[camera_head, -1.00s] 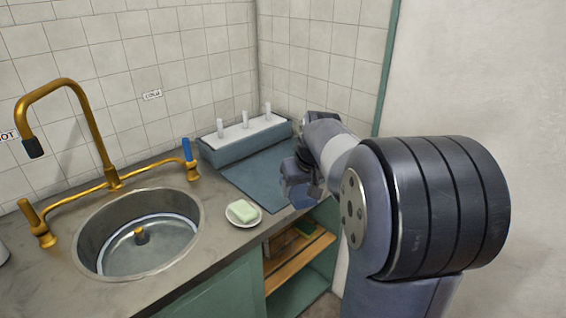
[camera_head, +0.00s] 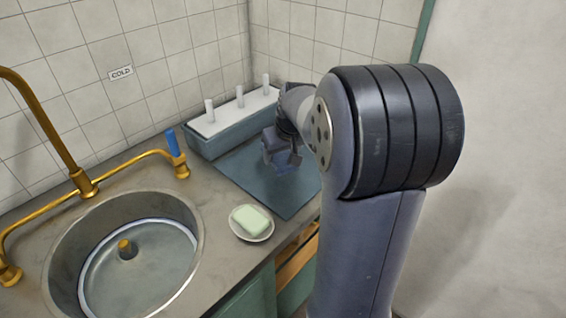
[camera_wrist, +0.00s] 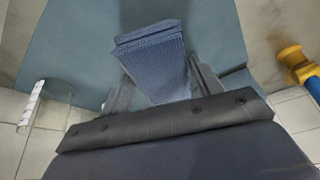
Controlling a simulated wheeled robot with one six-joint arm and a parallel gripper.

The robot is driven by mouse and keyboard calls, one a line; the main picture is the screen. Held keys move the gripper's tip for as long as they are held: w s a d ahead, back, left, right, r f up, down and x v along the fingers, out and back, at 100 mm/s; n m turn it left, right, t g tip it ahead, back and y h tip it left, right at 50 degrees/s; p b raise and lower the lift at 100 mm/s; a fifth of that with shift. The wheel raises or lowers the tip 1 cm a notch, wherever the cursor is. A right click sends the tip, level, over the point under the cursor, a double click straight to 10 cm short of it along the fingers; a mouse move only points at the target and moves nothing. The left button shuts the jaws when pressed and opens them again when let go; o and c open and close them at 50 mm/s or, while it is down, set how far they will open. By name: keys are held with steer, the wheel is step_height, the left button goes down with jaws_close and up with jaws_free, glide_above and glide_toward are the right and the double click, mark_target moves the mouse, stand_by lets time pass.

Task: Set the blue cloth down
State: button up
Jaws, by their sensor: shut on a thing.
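The blue cloth (camera_wrist: 155,60) is a folded, ribbed-looking bundle between the two fingers of my gripper (camera_wrist: 162,82) in the wrist view. The gripper is shut on it. In the head view my gripper (camera_head: 281,152) is over the blue-grey mat (camera_head: 262,188) on the counter, in front of the pegged rack. The cloth (camera_head: 288,160) shows there only as a small blue patch, partly hidden by the fingers. The mat (camera_wrist: 70,40) fills much of the wrist view behind the cloth. I cannot tell whether the cloth touches the mat.
The rack with white pegs (camera_head: 235,118) stands along the mat's back edge. A green soap on a white dish (camera_head: 251,223) sits left of the mat, beside the metal sink (camera_head: 60,240). A gold tap with a blue handle (camera_head: 173,143) stands behind. Tiled walls close the corner.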

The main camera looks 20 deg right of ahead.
steer(key=shift+f, duration=2.35)
steer(key=shift+f+b, duration=0.2)
steer(key=shift+b, duration=0.1)
steer(key=o, duration=0.9)
steer(key=shift+r, duration=0.2)
steer(key=shift+r, duration=0.25)
steer(key=p+v, duration=0.1)
steer(key=v, duration=1)
steer(key=shift+s+r, duration=0.2)
steer(key=shift+s, duration=0.05)
